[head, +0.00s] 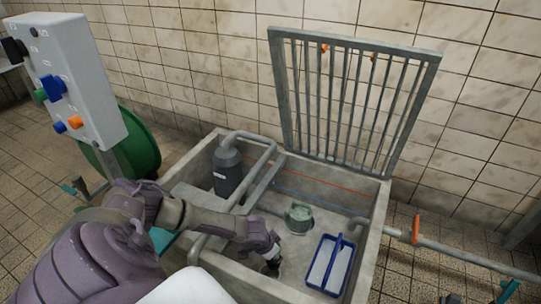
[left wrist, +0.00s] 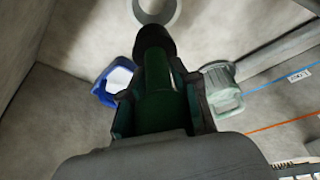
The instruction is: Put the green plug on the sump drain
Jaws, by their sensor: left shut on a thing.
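My left gripper (head: 270,256) reaches down into the concrete sump pit and is shut on the green plug. In the left wrist view the green plug (left wrist: 160,88) lies between the fingers, with its black end (left wrist: 153,42) pointing away from the wrist. In the head view the gripper mostly hides the plug. A grey ring (left wrist: 172,14), which may be the sump drain, shows beyond the black end at the top of the left wrist view. The plug looks apart from it, but the gap is hard to judge. My right gripper is not in view.
A grey-green lidded object (head: 299,217) and a blue caddy (head: 324,279) stand on the pit floor by the gripper. A dark pump (head: 228,172) and grey pipes fill the pit's left side. The raised grate (head: 436,68) stands behind.

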